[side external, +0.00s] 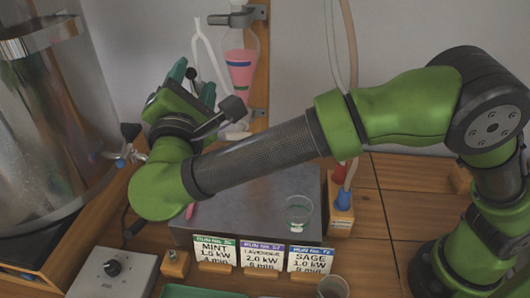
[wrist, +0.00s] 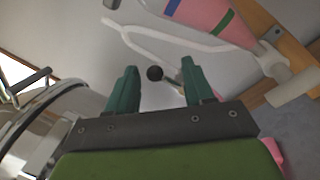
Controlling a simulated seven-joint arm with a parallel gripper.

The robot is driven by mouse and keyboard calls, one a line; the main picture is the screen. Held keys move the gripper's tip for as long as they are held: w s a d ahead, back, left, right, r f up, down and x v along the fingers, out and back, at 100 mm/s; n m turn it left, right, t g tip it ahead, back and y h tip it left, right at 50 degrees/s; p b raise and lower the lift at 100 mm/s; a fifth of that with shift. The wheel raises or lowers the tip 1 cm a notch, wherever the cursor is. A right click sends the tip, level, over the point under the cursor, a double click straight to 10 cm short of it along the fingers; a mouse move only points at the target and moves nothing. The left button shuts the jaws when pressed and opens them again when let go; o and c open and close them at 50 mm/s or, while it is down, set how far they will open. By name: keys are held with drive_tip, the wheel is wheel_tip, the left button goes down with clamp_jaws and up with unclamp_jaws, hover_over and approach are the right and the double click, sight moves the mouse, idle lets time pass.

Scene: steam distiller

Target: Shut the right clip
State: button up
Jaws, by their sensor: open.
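My gripper (side external: 192,82) is raised beside the metal vessel (side external: 40,110), its green fingers apart and empty. In the wrist view my gripper (wrist: 159,67) frames a black ball knob (wrist: 154,73) between its fingertips. A thin metal rod shows by the knob, partly behind the right finger; I cannot tell whether they touch. The knob (side external: 191,73) also shows small between the fingers in the side view. It may belong to the right clip, but its mount is hidden. The vessel's rim (wrist: 72,110) is at left in the wrist view, with a dark-handled lever (wrist: 35,78) on it.
A white forked tube (side external: 203,48) and a funnel with pink liquid (side external: 240,68) are behind my gripper. Below my arm stand a grey box (side external: 250,185), a glass beaker (side external: 298,212) and label cards (side external: 262,255). A control box (side external: 112,272) is at front left.

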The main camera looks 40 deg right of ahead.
drive_tip(key=v, duration=1.2)
drive_tip(key=shift+c, duration=0.4)
drive_tip(key=shift+s+d+r+y, duration=0.15)
drive_tip(key=shift+s+d+r, duration=0.15)
drive_tip(key=shift+r, duration=0.3)
drive_tip(key=shift+s+d+r+y, duration=0.15)
drive_tip(key=shift+s+r, duration=0.15)
drive_tip(key=shift+r, duration=0.35)
drive_tip(key=s+d+n+t+y, duration=0.2)
drive_tip(key=s+n+y, duration=0.35)
drive_tip(key=n, duration=1.05)
drive_tip(key=shift+y, duration=0.45)
drive_tip(key=x, duration=1.7)
drive_tip(key=shift+f, duration=0.25)
drive_tip(key=shift+c, duration=0.2)
clamp_jaws()
